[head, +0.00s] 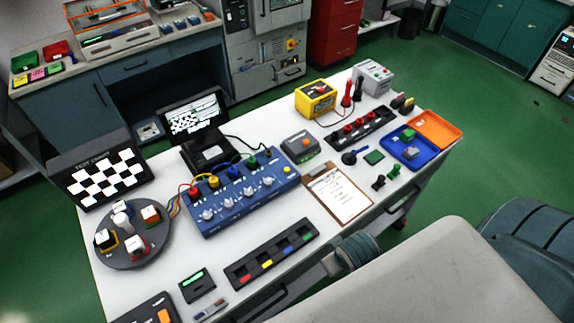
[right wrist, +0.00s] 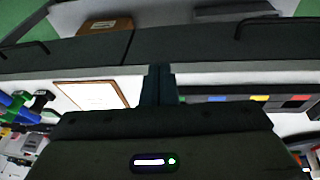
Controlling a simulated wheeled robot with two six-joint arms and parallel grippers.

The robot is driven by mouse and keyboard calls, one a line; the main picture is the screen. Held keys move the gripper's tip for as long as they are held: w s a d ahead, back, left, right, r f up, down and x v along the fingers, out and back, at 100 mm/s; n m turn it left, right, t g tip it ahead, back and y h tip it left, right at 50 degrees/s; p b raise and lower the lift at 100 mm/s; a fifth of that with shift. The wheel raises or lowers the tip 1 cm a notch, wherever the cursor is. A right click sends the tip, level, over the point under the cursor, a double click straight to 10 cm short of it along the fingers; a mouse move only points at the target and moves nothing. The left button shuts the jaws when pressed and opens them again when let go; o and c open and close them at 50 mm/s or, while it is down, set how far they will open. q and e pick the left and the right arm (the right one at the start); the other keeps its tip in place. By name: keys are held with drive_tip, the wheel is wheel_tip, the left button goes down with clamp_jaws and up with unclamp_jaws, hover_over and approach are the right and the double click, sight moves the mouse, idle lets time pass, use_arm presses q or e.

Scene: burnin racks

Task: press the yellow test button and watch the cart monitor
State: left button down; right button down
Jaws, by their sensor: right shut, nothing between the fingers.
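A yellow button (head: 288,170) sits at the right end of the blue control box (head: 245,194), on the white cart top. The box also carries several coloured knobs and pale dials. The cart monitor (head: 195,118) stands behind the box; its lit screen shows a black and white checker picture with small marks I cannot read. My right gripper (head: 329,264) is at the cart's front edge, in front of the clipboard and well short of the button. In the right wrist view its dark fingers (right wrist: 158,85) are together and empty. My left gripper is not in view.
A clipboard (head: 340,193) lies right of the box. A black strip (head: 272,254) with coloured pieces lies in front. A checkered test chart (head: 103,176) and a round turntable (head: 130,258) stand left. A yellow case (head: 316,98) and blue tray (head: 409,150) are farther right.

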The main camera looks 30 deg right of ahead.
wheel_tip(320, 180, up, 4)
drive_tip(key=w, duration=0.2)
wheel_tip(320, 180, up, 7)
drive_tip(key=n+g+h+p, duration=0.1)
drive_tip(key=n+h+p, duration=0.1)
drive_tip(key=n+h, duration=0.75)
hover_over(287, 170)
drive_tip(key=a, duration=0.1)
drive_tip(key=n+y, duration=0.1)
drive_tip(key=y, duration=0.1)
drive_tip(key=shift+w, duration=0.1)
drive_tip(key=shift+f, duration=0.1)
wheel_tip(287, 170, down, 7)
drive_tip(key=b, duration=0.5)
drive_tip(key=shift+f, duration=0.75)
